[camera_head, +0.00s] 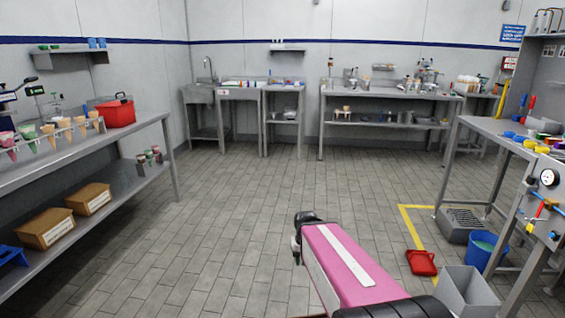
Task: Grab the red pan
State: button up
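A red dustpan-like pan (422,263) lies on the tiled floor at the lower right, close to the yellow floor line and left of a grey bin. Nothing covers it, and no part of my arm touches it in this view. My pink arm with a white stripe reaches up from the bottom middle, left of the pan.
A grey open bin (467,291) and a blue bucket (484,250) stand right of the pan, by a steel table (490,128). A grey grated box (464,223) is behind. A left shelf holds a red container (117,111). The middle floor is clear.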

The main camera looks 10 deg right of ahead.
aim_at(420, 262)
jog(key=i+j+z, duration=0.15)
jog(key=i, duration=0.4)
jog(key=i+j+z, duration=0.2)
jog(key=i, duration=0.3)
jog(key=i+j+z, duration=0.15)
jog(key=i, duration=0.35)
jog(key=i+j+z, duration=0.15)
jog(key=i+z, duration=0.3)
jog(key=i+j+z, duration=0.3)
jog(key=z, duration=0.15)
jog(key=i+j+z, duration=0.3)
jog(key=z, duration=0.15)
jog(key=i+l, duration=0.1)
jog(key=i, duration=0.05)
